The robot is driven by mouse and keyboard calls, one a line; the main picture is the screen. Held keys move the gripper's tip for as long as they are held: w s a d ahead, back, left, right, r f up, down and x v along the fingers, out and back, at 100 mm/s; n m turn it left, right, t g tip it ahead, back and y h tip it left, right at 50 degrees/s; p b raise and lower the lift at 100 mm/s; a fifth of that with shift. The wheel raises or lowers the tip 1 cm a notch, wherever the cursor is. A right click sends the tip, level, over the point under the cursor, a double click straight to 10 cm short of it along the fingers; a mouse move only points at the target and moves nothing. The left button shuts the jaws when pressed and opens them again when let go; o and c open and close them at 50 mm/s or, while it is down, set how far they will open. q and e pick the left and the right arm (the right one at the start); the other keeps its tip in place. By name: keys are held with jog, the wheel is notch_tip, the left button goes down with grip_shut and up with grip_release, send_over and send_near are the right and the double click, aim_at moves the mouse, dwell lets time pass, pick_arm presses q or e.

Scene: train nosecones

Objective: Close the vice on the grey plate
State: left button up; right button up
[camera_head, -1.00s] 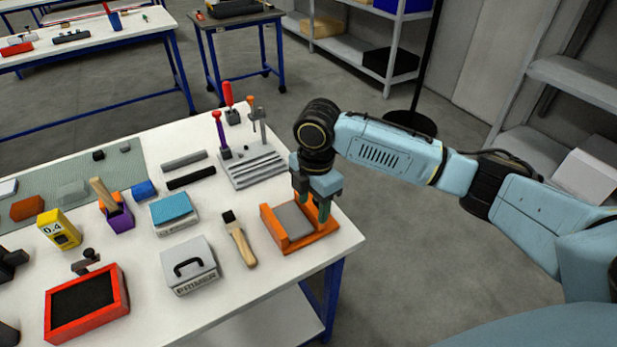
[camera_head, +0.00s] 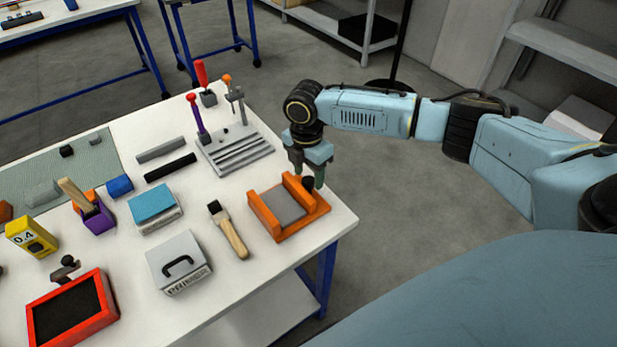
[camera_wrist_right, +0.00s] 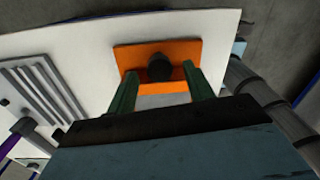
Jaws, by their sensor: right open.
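The orange vice (camera_head: 263,217) stands near the right corner of the white table. The grey plate (camera_head: 283,206) lies flat between its two orange jaws; whether the jaws touch it is hard to tell. A round black knob (camera_head: 308,184) is at the vice's far right side. It also shows in the right wrist view (camera_wrist_right: 159,67), against the orange vice (camera_wrist_right: 131,58). My right gripper (camera_head: 308,178) is open, pointing down at the knob, with its green fingers on either side of it. Contact with the knob is not visible. My left gripper is out of view.
A brush (camera_head: 230,230) and a grey primer box (camera_head: 178,262) lie left of the vice. A grooved grey block (camera_head: 234,150) with upright tools stands behind it. The table's right edge is close to the vice; open floor lies beyond.

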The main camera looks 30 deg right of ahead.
jog(key=shift+f, duration=1.05)
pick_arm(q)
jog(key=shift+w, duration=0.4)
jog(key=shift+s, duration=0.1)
pick_arm(e)
jog(key=shift+c, duration=1)
jog(key=c, duration=0.8)
jog(key=shift+o, duration=0.2)
jog(key=m+p, duration=0.3)
jog(key=p, duration=0.1)
jog(key=shift+s+r, duration=0.1)
jog(key=shift+r, duration=0.05)
pick_arm(q)
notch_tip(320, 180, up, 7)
jog(key=p, duration=0.2)
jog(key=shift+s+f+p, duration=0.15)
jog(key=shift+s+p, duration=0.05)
jog(key=shift+p, duration=0.2)
pick_arm(e)
jog(key=shift+m, duration=1.4)
